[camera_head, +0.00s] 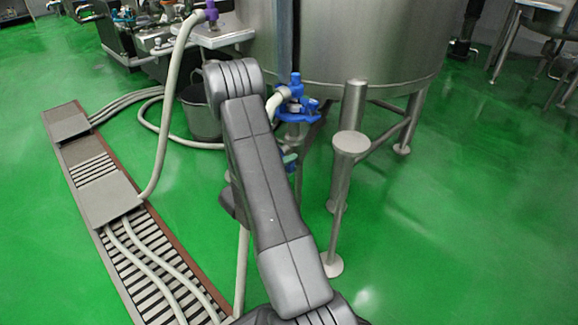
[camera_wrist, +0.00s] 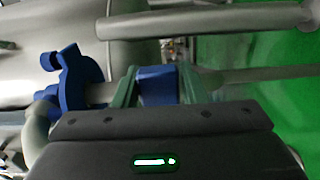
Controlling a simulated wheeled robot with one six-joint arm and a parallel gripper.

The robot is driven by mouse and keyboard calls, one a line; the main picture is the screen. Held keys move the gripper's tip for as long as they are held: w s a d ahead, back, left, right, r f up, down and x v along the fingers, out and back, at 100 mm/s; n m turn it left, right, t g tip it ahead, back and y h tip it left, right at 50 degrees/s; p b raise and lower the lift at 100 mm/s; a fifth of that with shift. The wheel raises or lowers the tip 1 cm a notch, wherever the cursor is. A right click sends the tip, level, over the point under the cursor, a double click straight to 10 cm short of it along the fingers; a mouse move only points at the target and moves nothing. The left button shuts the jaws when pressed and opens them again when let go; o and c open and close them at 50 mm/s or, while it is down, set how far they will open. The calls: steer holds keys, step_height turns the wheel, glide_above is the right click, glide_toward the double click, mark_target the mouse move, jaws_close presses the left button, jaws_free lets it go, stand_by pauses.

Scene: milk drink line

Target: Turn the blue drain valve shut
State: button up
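The blue drain valve (camera_head: 293,103) sits on a pipe at the lower side of the steel tank in the head view. Its blue body (camera_wrist: 76,80) shows at the left in the wrist view. My gripper (camera_wrist: 158,86) has green fingers on both sides of a blue block (camera_wrist: 157,88), which looks like the valve's handle. The block fills the space between the fingers with no gap that I can see. In the head view my arm hides most of my gripper, and only a bit of green shows below the valve.
The steel tank (camera_head: 365,45) stands on metal legs behind the valve. A round-topped steel post (camera_head: 350,143) stands close to the right of it. A grey bucket (camera_head: 201,118), hoses and a floor drain grating (camera_head: 165,270) lie to the left. Green floor is open at right.

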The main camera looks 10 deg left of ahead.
steer(key=o, duration=0.3)
steer(key=p+v, duration=0.3)
steer(key=v, duration=1)
steer(key=shift+s+a, duration=0.25)
steer(key=shift+s, duration=0.1)
steer(key=shift+w, duration=0.1)
steer(key=shift+b+x, duration=1.5)
steer(key=shift+x, duration=5.4)
